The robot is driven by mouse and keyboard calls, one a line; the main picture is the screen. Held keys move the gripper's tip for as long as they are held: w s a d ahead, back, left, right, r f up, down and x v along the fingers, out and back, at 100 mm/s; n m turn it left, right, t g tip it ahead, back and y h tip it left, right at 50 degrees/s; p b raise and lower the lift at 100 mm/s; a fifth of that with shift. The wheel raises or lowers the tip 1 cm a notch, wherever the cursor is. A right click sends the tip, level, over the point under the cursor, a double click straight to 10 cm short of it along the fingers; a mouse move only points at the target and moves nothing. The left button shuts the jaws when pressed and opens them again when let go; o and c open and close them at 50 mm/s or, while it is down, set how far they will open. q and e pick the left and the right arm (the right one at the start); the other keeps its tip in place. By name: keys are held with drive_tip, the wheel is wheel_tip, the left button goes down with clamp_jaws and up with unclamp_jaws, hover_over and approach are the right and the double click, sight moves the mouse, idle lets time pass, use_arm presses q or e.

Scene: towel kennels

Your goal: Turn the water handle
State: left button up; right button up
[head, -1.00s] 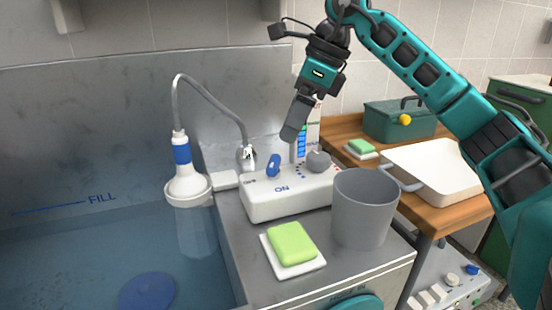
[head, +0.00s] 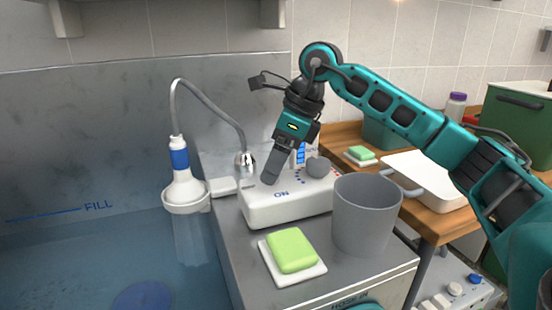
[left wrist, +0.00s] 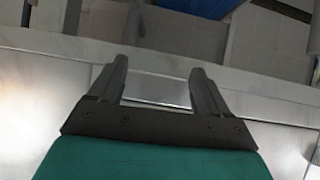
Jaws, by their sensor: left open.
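The white control box (head: 290,208), marked ON, stands on the metal counter beside the tub. The blue handle on its left part is hidden behind my right gripper. My right gripper (head: 269,180) points down with its fingertips at that spot; only its side shows, so I cannot tell its opening or any contact. A grey round knob (head: 318,167) sits on the box to the right of the gripper. My left gripper (left wrist: 159,68) shows in the left wrist view, open with nothing between its fingers.
A grey pitcher (head: 364,215) and a green soap on a white dish (head: 318,272) stand close in front of the box. A shower head (head: 185,190) on a curved hose hangs over the tub at left. A wooden table (head: 435,228) with a white basin is at right.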

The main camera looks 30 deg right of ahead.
drive_tip(key=c, duration=0.7)
drive_tip(key=shift+c, duration=0.2)
drive_tip(key=shift+m, duration=0.3)
drive_tip(key=shift+r+m+t+h+p, duration=0.1)
drive_tip(key=shift+m+t+h+p, duration=0.25)
drive_tip(key=shift+m, duration=0.55)
drive_tip(key=shift+s+a+m+t+h+p, duration=0.1)
drive_tip(key=shift+m+t+h+p, duration=0.35)
drive_tip(key=shift+m, duration=1.25)
drive_tip(key=o, duration=1)
drive_tip(key=shift+o, duration=0.2)
